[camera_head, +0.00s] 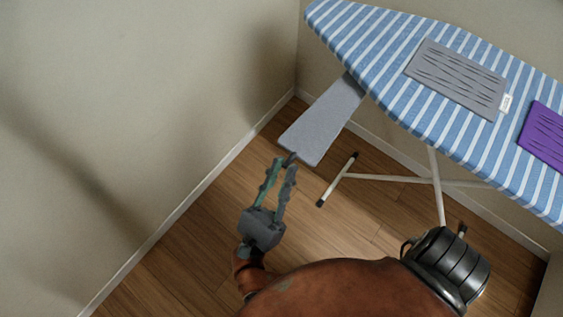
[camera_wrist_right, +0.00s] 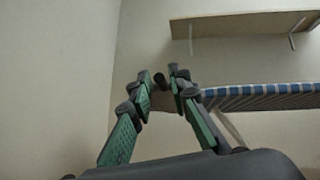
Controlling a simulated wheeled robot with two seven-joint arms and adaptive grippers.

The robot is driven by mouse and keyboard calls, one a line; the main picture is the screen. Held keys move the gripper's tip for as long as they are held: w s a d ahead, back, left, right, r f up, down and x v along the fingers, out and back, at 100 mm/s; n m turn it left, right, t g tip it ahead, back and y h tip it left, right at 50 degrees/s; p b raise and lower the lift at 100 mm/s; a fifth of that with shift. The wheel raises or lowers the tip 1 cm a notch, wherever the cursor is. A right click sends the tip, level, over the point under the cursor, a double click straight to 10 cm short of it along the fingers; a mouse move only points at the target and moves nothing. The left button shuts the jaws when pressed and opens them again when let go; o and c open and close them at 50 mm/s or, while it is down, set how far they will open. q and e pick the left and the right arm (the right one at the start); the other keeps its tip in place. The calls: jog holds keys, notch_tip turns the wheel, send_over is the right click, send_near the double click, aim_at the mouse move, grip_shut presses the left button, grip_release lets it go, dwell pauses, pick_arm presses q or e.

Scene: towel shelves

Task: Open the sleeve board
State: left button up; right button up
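The sleeve board (camera_head: 325,120) is a narrow grey padded board that sticks out from under the near left part of the striped ironing board (camera_head: 385,62). Its free end points down and left. My right gripper (camera_head: 286,158) is at that free end, with its fingertips close to the edge; I cannot tell if they touch it. In the right wrist view the fingertips (camera_wrist_right: 160,78) are a small gap apart, with a small dark shape between them. The ironing board (camera_wrist_right: 260,98) shows nearly edge-on there. My left gripper is out of view.
A grey folded towel (camera_head: 455,77) and a purple one (camera_head: 545,135) lie on the ironing board. Its white legs (camera_head: 385,178) stand on the wooden floor. Walls close in at left and back. A wall shelf (camera_wrist_right: 245,25) is above in the wrist view.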

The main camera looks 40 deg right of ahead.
jog(key=v, duration=0.7)
jog(key=shift+a+f, duration=0.15)
jog(key=shift+f, duration=0.05)
dwell(0.3)
